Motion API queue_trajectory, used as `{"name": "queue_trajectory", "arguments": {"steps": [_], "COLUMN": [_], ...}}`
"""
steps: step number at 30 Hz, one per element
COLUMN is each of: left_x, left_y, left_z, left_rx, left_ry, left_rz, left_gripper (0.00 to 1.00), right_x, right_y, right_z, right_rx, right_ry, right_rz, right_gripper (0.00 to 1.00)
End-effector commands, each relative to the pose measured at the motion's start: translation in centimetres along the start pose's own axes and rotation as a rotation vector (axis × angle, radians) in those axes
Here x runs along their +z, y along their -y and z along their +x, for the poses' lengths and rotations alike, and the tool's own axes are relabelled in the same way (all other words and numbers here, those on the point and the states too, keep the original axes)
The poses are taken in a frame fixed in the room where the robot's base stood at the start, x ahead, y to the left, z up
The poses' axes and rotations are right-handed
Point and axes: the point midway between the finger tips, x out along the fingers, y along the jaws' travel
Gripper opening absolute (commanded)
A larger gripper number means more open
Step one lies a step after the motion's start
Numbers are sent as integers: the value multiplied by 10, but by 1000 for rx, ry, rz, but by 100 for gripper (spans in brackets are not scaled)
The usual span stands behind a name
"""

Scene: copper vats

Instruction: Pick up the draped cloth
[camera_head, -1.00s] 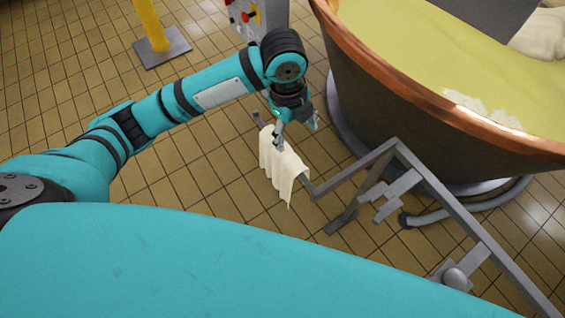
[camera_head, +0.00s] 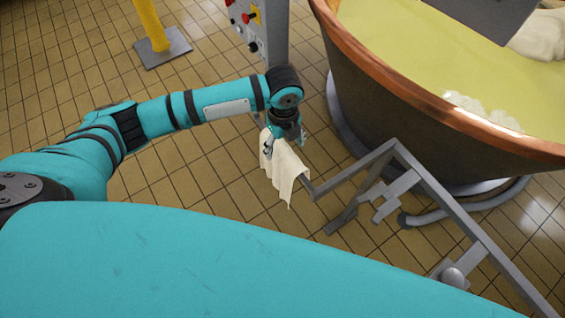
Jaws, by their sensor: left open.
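The draped cloth (camera_head: 283,177) is cream-white and hangs in folds over the end of a grey metal bar, left of the vat in the head view. My left gripper (camera_head: 284,150) is open and points down at the upper part of the cloth. Its fingers are spread, one on the left over the cloth and one on the right. I cannot tell whether they touch the cloth. The top of the cloth is partly hidden behind the gripper. My right gripper is not in view.
A large copper-rimmed vat (camera_head: 400,95) of yellow liquid stands right of the gripper. A grey metal frame (camera_head: 440,197) runs from the cloth toward the lower right. A control box (camera_head: 262,25) and a yellow post (camera_head: 151,22) stand behind. Tiled floor is clear at left.

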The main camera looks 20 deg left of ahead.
Motion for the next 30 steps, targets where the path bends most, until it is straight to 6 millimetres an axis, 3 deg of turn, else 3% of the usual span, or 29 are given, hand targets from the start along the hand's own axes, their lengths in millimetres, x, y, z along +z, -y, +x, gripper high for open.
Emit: {"name": "queue_trajectory", "arguments": {"steps": [12, 20, 30], "left_x": [-4, -4, -4], "left_y": [-1, -1, -1], "left_z": [49, 53, 52], "left_rx": [1, 0, 0], "left_ry": [0, 1, 1], "left_rz": [-1, 0, 0], "left_gripper": [73, 73, 31], "right_x": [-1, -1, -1], "right_y": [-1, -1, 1], "right_z": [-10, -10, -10], "right_rx": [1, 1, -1], "right_ry": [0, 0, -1], "right_rz": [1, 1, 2], "right_gripper": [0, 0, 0]}}
